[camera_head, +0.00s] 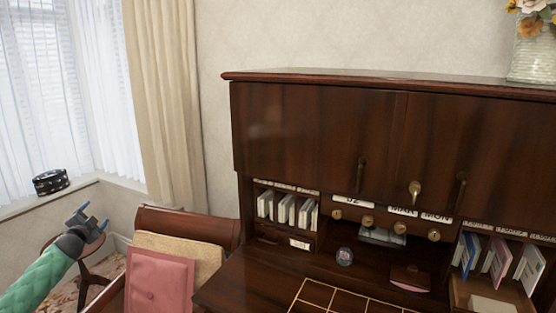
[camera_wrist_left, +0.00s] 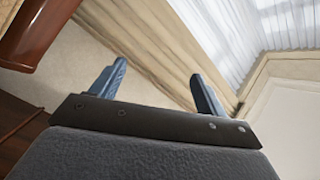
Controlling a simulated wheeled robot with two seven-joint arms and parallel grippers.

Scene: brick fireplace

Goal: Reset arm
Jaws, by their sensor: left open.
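My left gripper (camera_head: 93,217) is at the lower left of the head view, on a green arm that comes in from the left edge. Its two blue fingers are apart and nothing is between them. In the left wrist view the open fingers (camera_wrist_left: 160,90) point toward the wall and curtain, with a clear gap between them. The gripper is in the air, left of the chair and desk, and touches nothing that I can see. My right gripper is in neither view.
A dark wooden desk cabinet (camera_head: 310,130) fills the right side, with cards, knobs and a divided tray (camera_head: 345,300). A chair with a pink cushion (camera_head: 160,285) stands left of it. A small round table (camera_head: 88,277) is under my gripper. A black box (camera_head: 50,181) sits on the windowsill.

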